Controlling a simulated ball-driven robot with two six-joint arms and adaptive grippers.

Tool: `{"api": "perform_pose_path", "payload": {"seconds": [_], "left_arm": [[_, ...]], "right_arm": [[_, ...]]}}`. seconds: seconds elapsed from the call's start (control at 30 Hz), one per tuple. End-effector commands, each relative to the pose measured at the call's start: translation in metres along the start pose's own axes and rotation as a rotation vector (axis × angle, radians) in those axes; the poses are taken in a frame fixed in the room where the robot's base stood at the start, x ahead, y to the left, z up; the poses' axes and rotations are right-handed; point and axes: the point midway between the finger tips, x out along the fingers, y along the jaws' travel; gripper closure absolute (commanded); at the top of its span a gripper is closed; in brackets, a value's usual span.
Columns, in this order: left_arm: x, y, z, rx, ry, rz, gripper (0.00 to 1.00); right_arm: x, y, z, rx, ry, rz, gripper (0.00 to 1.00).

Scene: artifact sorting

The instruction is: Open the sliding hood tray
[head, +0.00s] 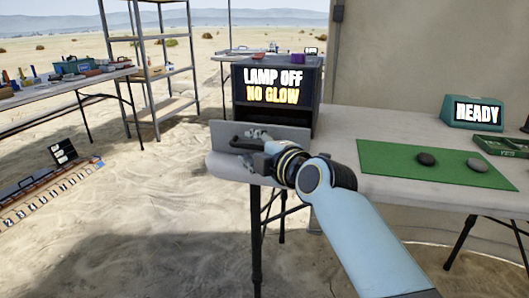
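The hood (303,88) is a dark box standing on the near left end of the light table. Its front carries a lit sign (273,86) reading "LAMP OFF NO GLOW". Below the sign, a grey upright tray front (222,131) stands forward of the hood, near the table's edge. A dark handle (236,139) shows on its face. My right gripper (246,146) is at this handle, with its fingers around or beside it. The wrist hides part of the panel, and whether the fingers are closed on the handle is unclear. My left gripper is not in view.
A green mat (400,170) with two stones (426,159) lies right of my arm. A READY display (476,113) and a green tray (500,146) stand farther right. A cluttered table (60,92) and metal shelves (162,70) are at left. Open sand lies between.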

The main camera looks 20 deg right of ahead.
Motion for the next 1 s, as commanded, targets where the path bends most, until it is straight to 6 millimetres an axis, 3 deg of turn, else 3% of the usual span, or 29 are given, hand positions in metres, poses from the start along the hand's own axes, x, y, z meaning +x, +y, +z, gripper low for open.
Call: {"api": "perform_pose_path", "payload": {"seconds": [0.3,0.5,0.67,1.0], "left_arm": [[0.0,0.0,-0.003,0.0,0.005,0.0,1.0],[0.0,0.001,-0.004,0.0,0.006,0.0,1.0],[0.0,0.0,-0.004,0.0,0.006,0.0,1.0],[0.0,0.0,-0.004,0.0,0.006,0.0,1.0]], "right_arm": [[-0.068,-0.001,0.0,-0.002,-0.001,-0.002,0.66],[-0.101,-0.001,0.0,-0.001,-0.001,-0.001,0.66],[-0.111,0.0,0.0,0.0,0.0,0.0,0.66],[-0.112,0.0,0.0,0.0,0.0,0.001,0.66]]}}
